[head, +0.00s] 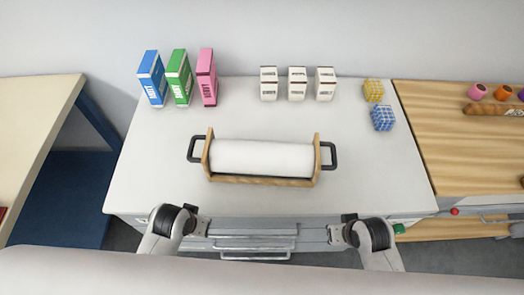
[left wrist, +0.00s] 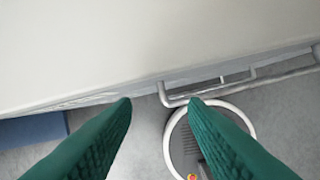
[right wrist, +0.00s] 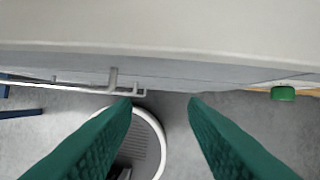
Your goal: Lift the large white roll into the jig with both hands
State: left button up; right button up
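The large white roll (head: 262,158) lies lengthwise left to right near the middle of the white table. It sits between the two upright end plates of a wooden jig (head: 262,181), which has a black handle at each end. The roll's underside is hidden by the jig's front board. My left gripper (head: 204,226) is at the table's front edge, left of centre. My right gripper (head: 338,232) is at the front edge, right of centre. Both are apart from the jig. The green left fingers (left wrist: 160,101) and right fingers (right wrist: 160,101) are spread and empty.
Blue (head: 152,78), green (head: 179,78) and pink (head: 206,77) boxes stand at the back left, several small white boxes (head: 297,83) at the back middle. The table (head: 150,170) is clear around the jig.

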pick_arm(q)
jog(key=w+r+t+p, duration=0.1)
jog(key=w+r, duration=0.3)
jog(key=r, duration=0.3)
jog(key=w+r+p, duration=0.1)
jog(key=w+r, duration=0.2)
jog(key=r, duration=0.3)
pick_arm(e)
jog(key=w+a+r+y, duration=0.1)
jog(key=w+r, duration=0.3)
jog(key=r, duration=0.2)
jog(key=w+a+r, duration=0.1)
jog(key=w+r, duration=0.2)
jog(key=r, duration=0.4)
pick_arm(q)
jog(key=n+y, duration=0.1)
jog(key=y, duration=0.1)
send_near(191, 147)
jog(key=shift+s+d+r, duration=0.1)
jog(key=shift+d+r, duration=0.15)
jog(key=shift+r, duration=0.15)
jog(key=shift+s+r, duration=0.1)
jog(key=shift+s, duration=0.1)
pick_arm(e)
jog(key=m+t, duration=0.1)
jog(key=m, duration=0.1)
send_near(335, 157)
jog(key=shift+w+f, duration=0.1)
jog(key=shift+f, duration=0.2)
jog(key=shift+f, duration=0.1)
